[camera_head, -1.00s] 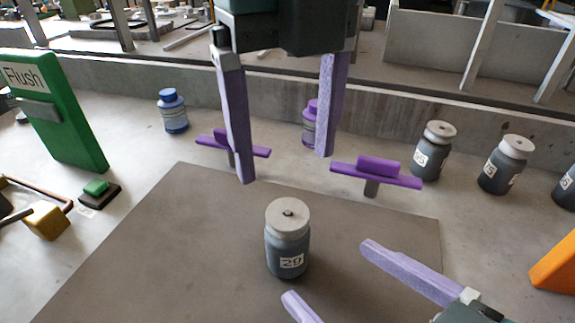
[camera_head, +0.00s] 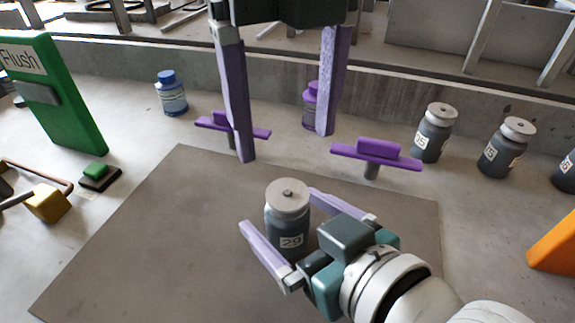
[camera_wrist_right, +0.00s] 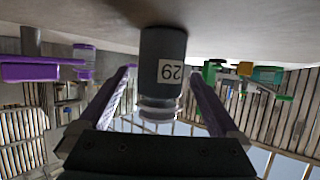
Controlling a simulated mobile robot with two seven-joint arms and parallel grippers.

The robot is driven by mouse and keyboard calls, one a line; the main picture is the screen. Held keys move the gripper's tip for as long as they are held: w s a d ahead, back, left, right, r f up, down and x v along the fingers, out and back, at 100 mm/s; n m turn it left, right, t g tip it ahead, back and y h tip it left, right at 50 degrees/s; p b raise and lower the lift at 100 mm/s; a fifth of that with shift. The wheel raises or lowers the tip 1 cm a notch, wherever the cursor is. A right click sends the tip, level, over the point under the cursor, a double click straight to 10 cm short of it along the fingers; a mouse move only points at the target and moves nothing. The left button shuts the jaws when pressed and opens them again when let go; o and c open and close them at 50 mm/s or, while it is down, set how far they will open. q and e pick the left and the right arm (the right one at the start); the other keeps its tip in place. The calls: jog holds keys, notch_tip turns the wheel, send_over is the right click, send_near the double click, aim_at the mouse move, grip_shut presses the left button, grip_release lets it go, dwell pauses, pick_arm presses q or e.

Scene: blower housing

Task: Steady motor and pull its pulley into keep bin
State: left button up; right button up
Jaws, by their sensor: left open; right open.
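The motor (camera_head: 287,228), a dark grey cylinder labelled 29, stands upright on the brown mat (camera_head: 150,250). Its pale grey round top, which looks like the pulley (camera_head: 288,196), has a small dark centre. My right gripper (camera_head: 279,210) is open, with one lilac finger on each side of the motor; I cannot tell whether they touch it. In the right wrist view the motor (camera_wrist_right: 163,55) appears upside down between the spread fingers (camera_wrist_right: 162,72). My left gripper (camera_head: 286,147) is open and empty, pointing down above and behind the motor. No keep bin is clearly identifiable.
Two purple-topped posts (camera_head: 376,155) (camera_head: 232,126) stand behind the mat. Similar grey cylinders (camera_head: 434,132) (camera_head: 506,147) stand at right, an orange object (camera_head: 555,240) nearer. A blue jar (camera_head: 171,93), a green "Flush" panel (camera_head: 55,95) and a yellow block (camera_head: 47,203) are at left.

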grip_shut()
dwell(0.7)
